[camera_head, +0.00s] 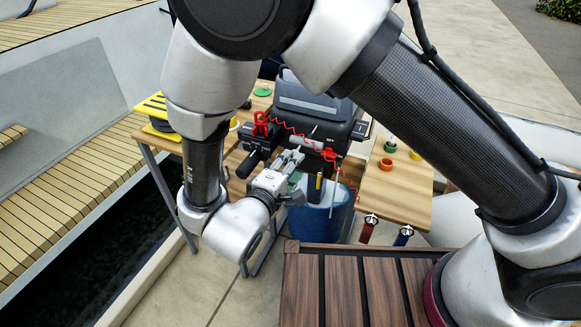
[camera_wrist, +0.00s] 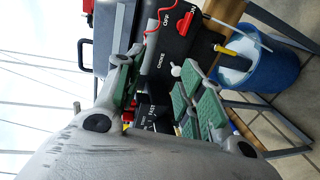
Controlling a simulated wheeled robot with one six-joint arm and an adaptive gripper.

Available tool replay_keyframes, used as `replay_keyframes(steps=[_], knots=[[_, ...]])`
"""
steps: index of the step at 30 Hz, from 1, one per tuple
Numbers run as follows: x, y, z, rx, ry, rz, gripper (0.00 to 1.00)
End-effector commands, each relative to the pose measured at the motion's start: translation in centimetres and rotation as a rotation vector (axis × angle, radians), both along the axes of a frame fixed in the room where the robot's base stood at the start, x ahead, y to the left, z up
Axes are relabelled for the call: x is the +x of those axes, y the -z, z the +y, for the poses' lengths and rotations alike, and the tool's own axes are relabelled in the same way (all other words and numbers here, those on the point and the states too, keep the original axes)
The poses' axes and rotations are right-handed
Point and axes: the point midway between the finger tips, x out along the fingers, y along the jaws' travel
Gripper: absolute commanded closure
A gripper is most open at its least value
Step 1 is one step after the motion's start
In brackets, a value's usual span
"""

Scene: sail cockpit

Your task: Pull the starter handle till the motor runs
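The black outboard motor (camera_head: 312,105) stands on the wooden bench, and its labelled front panel (camera_wrist: 172,50) shows in the wrist view. My gripper (camera_head: 290,162) is in front of this panel. In the wrist view its two green-padded fingers (camera_wrist: 160,92) are spread apart, with part of the panel visible between them. A small pale knob (camera_wrist: 176,71) shows beside one finger; I cannot tell whether they touch. I cannot clearly make out the starter handle; my gripper hides part of the panel. Nothing held is visible. The frames do not show whether the motor runs.
A red switch (camera_wrist: 189,22) sits by OFF and ON labels. A blue bucket (camera_head: 325,215) stands below. Small coloured cups (camera_head: 385,164) are on the bench's right. Slatted wood (camera_head: 345,285) lies in front.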

Motion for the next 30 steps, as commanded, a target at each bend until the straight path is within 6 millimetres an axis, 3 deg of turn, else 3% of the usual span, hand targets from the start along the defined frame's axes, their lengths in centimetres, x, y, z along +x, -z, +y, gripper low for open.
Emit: replay_keyframes(steps=[11,24,30], knots=[[-0.5,-0.1,0.2,0.000,-0.001,0.001,0.58],[-8.6,-1.8,3.2,0.001,-0.004,0.001,0.58],[-10.7,-2.2,3.9,0.001,-0.001,0.001,0.58]])
